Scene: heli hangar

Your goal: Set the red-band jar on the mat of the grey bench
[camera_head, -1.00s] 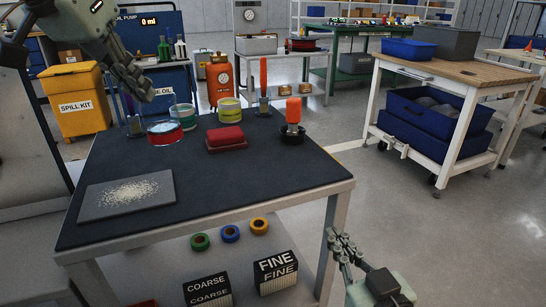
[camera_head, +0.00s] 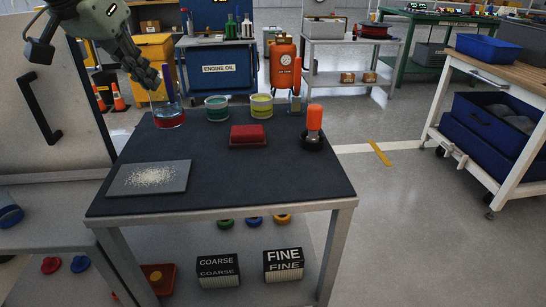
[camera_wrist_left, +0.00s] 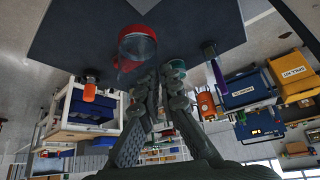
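In the left wrist view the jar (camera_wrist_left: 138,48) shows beyond my fingertips, against the dark mat. My left gripper (camera_head: 154,84) is above and just left of the jar. My right gripper is out of view.
A teal-band jar (camera_head: 216,108), a yellow-band jar (camera_head: 261,106), a red block (camera_head: 249,135) and an orange-handled tool (camera_head: 314,126) stand on the mat. A grey slab (camera_head: 149,178) with pale grains lies front left. The mat's front right is clear.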

